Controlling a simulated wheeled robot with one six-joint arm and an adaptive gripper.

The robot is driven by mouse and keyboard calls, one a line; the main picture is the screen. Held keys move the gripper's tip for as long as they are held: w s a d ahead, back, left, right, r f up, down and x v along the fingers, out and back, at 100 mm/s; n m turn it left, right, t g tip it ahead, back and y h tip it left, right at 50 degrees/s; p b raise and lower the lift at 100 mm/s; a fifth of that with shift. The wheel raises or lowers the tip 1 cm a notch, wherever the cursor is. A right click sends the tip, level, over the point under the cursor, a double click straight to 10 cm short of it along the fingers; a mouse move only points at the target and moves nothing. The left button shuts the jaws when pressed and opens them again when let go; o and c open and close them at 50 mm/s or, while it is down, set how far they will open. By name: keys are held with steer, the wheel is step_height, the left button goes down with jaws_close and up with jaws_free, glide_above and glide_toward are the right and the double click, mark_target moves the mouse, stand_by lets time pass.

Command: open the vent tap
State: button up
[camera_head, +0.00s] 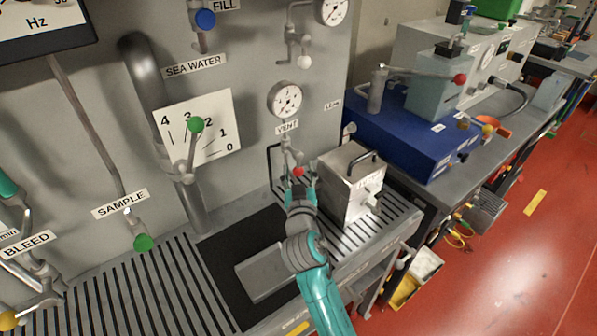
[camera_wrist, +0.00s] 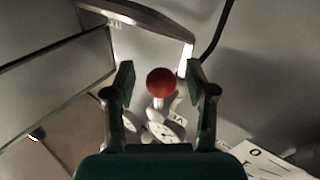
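The vent tap's red ball knob (camera_head: 298,172) sits below the VENT label (camera_head: 287,127) and its gauge on the grey panel. In the wrist view the red knob (camera_wrist: 161,82) lies between the fingers, with its pale stem behind it. My gripper (camera_wrist: 160,85) is open around the knob, with a visible gap on both sides. In the head view my gripper (camera_head: 299,186) is just below the knob, and its fingertips are too small to make out.
A grey metal box with a black handle (camera_head: 350,185) stands close to the right of my gripper. A slatted bench (camera_head: 150,290) runs along the panel. The dial lever with a green knob (camera_head: 196,125) is to the left. A blue box (camera_head: 410,125) stands farther right.

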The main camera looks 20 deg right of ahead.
steer(key=r+v, duration=0.1)
steer(key=v, duration=1.1)
steer(key=shift+f, duration=0.5)
